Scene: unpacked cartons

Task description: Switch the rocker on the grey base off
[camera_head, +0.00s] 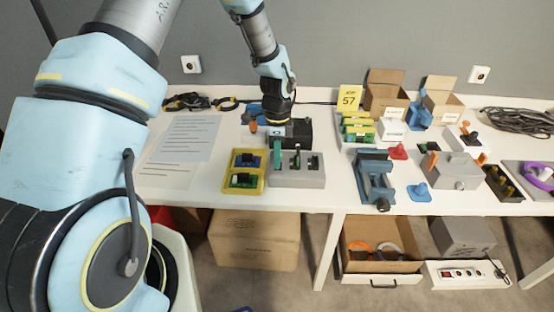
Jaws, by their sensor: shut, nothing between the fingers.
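A grey base (297,180) stands near the front edge of the white table, left of centre. It has dark slots in its top, with a teal upright piece (277,152) at its left and small dark parts beside that. I cannot make out which part is a rocker, or its position. My gripper (297,150) points down at the back of this base, shut and empty. Its dark body hides part of the base's rear, and I cannot tell whether the fingertips touch it. A second grey box (455,172) with orange parts stands farther right.
A yellow tray (260,181) with green and blue parts adjoins the base on the left. A blue vise (373,178) stands to the right, with a gap between. Behind it are a yellow sign (349,98) and open cartons (384,95). Paper sheets (188,138) lie left.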

